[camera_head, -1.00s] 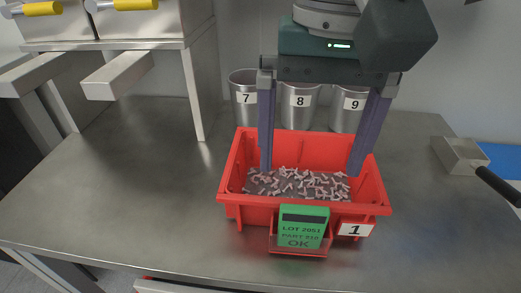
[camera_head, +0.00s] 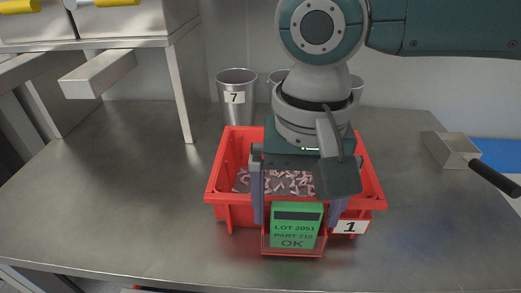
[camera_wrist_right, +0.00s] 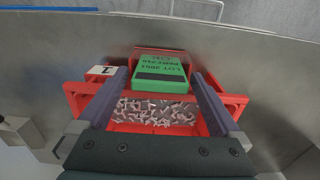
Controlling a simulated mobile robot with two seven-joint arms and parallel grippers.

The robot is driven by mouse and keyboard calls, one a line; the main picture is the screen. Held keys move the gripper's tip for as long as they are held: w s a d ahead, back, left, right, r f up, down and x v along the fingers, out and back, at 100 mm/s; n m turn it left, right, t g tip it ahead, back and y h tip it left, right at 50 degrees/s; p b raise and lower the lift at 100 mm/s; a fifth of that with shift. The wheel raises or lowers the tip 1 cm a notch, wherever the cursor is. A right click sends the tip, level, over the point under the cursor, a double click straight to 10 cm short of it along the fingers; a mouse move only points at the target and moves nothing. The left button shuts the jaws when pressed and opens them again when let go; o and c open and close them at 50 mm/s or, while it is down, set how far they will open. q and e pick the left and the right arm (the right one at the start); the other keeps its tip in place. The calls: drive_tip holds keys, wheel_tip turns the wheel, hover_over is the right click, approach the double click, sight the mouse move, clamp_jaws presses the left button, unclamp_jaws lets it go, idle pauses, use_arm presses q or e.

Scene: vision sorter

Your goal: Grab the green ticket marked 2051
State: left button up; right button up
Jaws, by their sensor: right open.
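The green ticket (camera_head: 296,225) reads LOT 2051, PART 210 or similar, and OK. It stands upright in a clear holder on the front of the red bin (camera_head: 215,190). In the right wrist view the ticket (camera_wrist_right: 161,72) appears upside down between the two fingers. My right gripper (camera_head: 298,218) is open, with one finger on each side of the ticket and a gap on both sides. In the right wrist view the open right gripper (camera_wrist_right: 164,100) spans the bin's front. My left gripper is not in view.
The bin holds many small pinkish parts (camera_head: 285,182) and has a tag marked 1 (camera_head: 350,227). A metal cup marked 7 (camera_head: 236,100) stands behind it, with other cups partly hidden. A metal scoop (camera_head: 452,150) lies at right. The table's left side is clear.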

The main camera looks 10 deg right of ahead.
drive_tip(key=c, duration=1.2)
drive_tip(key=shift+r, duration=0.1)
